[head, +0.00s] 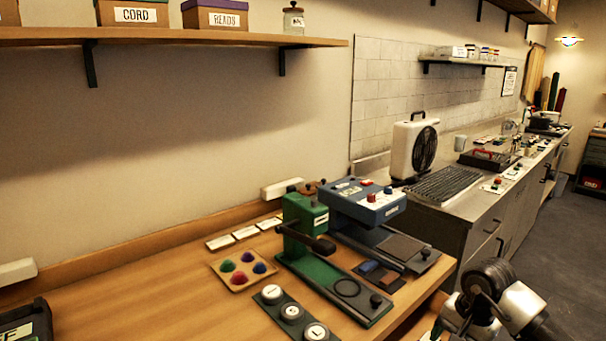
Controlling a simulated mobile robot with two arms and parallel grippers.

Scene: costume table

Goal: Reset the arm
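A green hand press (306,214) stands on the wooden table. Its black arm (300,237) reaches out from the upright over the green base and ends in a dark knob, apart from the dark ring on the base. Which of these has the arm the task names, I cannot tell for sure. My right arm shows at the bottom right, beyond the table's edge and away from both machines; its fingers cannot be made out. My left gripper is not in view.
A tray of coloured domes (243,286) and a dark strip with round lettered pieces (291,312) lie by the press. White cards (244,232) lie behind. A steel counter (456,213) with a fan (414,149) stands beyond.

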